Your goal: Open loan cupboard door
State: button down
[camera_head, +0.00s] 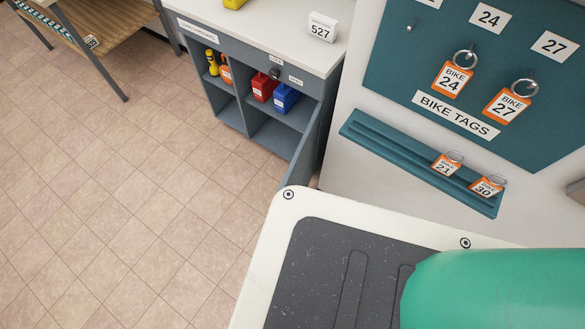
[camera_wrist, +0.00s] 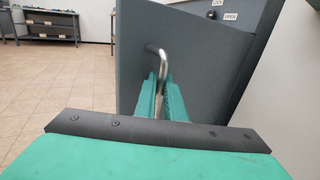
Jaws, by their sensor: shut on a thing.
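The loan cupboard (camera_head: 236,52) is a grey unit with a white top, and its shelves are exposed in the head view. Its grey door (camera_head: 306,145) stands swung out at the right side, seen nearly edge-on. In the wrist view the door panel (camera_wrist: 190,48) fills the middle. My gripper (camera_wrist: 163,82) is shut on the door's bent metal handle (camera_wrist: 152,48), with a green finger on each side of it. The handle's lower part is hidden between the fingers. The gripper is not visible in the head view.
Yellow and orange items, a red box (camera_head: 263,87) and a blue box (camera_head: 286,98) are on the shelves. A dark knob (camera_head: 275,73) is on the cupboard's front rail. The bike tags board (camera_head: 420,60) and teal ledge (camera_head: 400,150) are right. Tiled floor (camera_head: 130,190) at left is clear.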

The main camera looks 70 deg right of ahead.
jog(key=shift+s+f, duration=0.15)
jog(key=c, duration=2.2)
grip_release()
jog(key=shift+o, duration=0.4)
jog(key=shift+w, duration=0.3)
jog(key=shift+s+a, duration=0.1)
jog(key=shift+s, duration=0.3)
jog(key=v, duration=1)
jog(key=shift+a, duration=0.2)
jog(key=shift+w, duration=0.15)
